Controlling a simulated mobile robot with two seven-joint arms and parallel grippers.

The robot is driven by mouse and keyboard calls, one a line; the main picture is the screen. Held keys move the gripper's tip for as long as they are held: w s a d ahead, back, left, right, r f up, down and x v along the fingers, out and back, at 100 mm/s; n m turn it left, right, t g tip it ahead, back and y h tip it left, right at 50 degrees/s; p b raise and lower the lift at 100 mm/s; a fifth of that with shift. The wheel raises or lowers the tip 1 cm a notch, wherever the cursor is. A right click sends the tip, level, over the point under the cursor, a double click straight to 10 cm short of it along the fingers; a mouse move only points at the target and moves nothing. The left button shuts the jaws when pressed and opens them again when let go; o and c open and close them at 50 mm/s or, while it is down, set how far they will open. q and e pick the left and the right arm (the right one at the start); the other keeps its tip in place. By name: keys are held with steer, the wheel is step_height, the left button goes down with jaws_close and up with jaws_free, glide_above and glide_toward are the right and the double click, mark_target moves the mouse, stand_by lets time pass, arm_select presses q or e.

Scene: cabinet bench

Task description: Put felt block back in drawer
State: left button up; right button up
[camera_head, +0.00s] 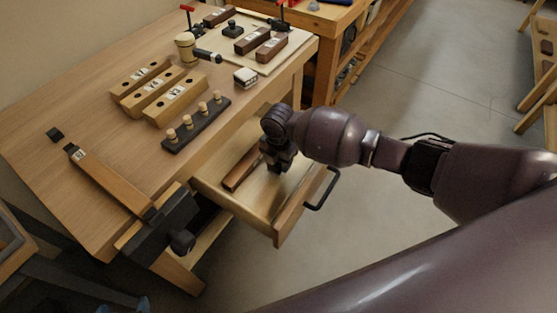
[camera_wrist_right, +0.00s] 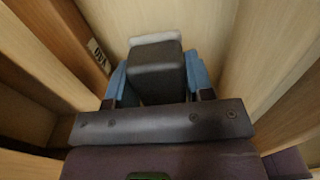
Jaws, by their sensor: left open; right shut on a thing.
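The drawer (camera_head: 283,229) under the bench top is pulled open. My right gripper (camera_head: 277,160) reaches down into it. In the right wrist view my right gripper (camera_wrist_right: 156,88) has its blue fingers on both sides of a dark grey block with a pale felt-like layer (camera_wrist_right: 155,62), the felt block, and is shut on it. The block is over the drawer's wooden floor; whether it touches the floor I cannot tell. In the head view the block is hidden by the gripper. Blue fingertips of my left gripper (camera_head: 123,306) show at the bottom left edge, open and apart.
A brown wooden bar (camera_head: 242,168) lies in the drawer left of my right gripper; its label shows in the wrist view (camera_wrist_right: 98,52). The drawer has a black handle (camera_head: 321,190). On the bench are a pegged rack (camera_head: 198,125), a small pale-and-dark block (camera_head: 245,78) and a vise (camera_head: 160,230).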

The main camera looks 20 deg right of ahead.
arm_select(q)
steer(key=shift+s+f, duration=0.15)
steer(key=shift+s, duration=0.05)
arm_select(e)
steer(key=shift+f, duration=0.3)
arm_select(q)
steer(key=shift+w, duration=0.2)
arm_select(e)
steer(key=shift+f, duration=0.1)
arm_select(q)
steer(key=shift+w, duration=0.25)
steer(key=shift+s+d+f, duration=0.1)
steer(key=shift+s, duration=0.1)
arm_select(e)
steer(key=shift+f, duration=0.2)
arm_select(q)
steer(key=shift+s+f, duration=0.25)
steer(key=shift+s, duration=0.1)
arm_select(e)
steer(key=shift+f, duration=0.2)
arm_select(q)
steer(key=shift+w+r, duration=0.1)
steer(key=shift+w, duration=0.15)
steer(key=shift+w+b, duration=0.15)
steer(key=shift+b, duration=0.2)
arm_select(e)
steer(key=shift+f, duration=0.3)
